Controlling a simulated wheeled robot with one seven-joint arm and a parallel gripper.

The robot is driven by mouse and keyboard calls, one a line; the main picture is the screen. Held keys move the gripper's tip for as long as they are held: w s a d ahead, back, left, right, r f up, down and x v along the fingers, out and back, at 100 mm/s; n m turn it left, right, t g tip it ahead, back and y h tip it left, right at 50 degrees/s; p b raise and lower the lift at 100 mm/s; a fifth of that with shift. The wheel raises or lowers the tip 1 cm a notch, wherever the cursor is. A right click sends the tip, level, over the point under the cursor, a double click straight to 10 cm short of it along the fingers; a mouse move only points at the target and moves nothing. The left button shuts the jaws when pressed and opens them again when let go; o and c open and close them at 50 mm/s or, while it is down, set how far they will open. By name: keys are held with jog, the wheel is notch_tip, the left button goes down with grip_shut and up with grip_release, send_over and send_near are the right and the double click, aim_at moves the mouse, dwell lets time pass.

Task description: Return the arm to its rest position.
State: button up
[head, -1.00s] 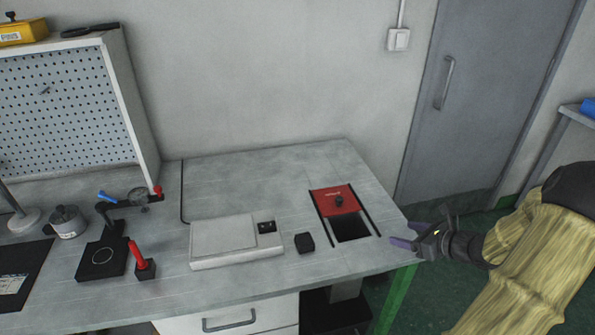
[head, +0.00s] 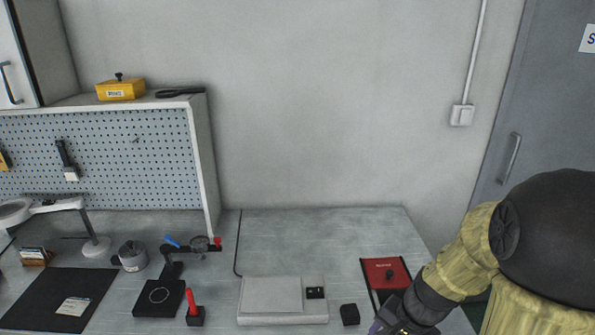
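My arm, in a yellowish sleeve with black joints, comes in from the right edge of the head view. My gripper (head: 392,328) is at the bottom edge, in front of the red-topped frame (head: 385,270) on the bench's right part. Its fingers are mostly cut off by the picture edge, so I cannot tell whether it is open or shut, or whether it holds anything.
The bench (head: 330,230) carries a light grey box (head: 272,296), a small black block (head: 350,314), a black clamp stand (head: 160,298) and a red-handled tool (head: 193,303). A pegboard (head: 110,150) stands at the back left. The bench's back middle is clear.

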jog(key=s+a+r+n+t+h+p, duration=0.1)
jog(key=s+a+r+n+h+p, duration=0.1)
jog(key=a+r+n, duration=0.2)
jog(key=r+n, duration=0.2)
jog(key=n, duration=0.2)
jog(key=shift+s+n, duration=0.2)
jog(key=shift+n, duration=0.2)
jog(key=shift+d, duration=0.15)
dwell(0.5)
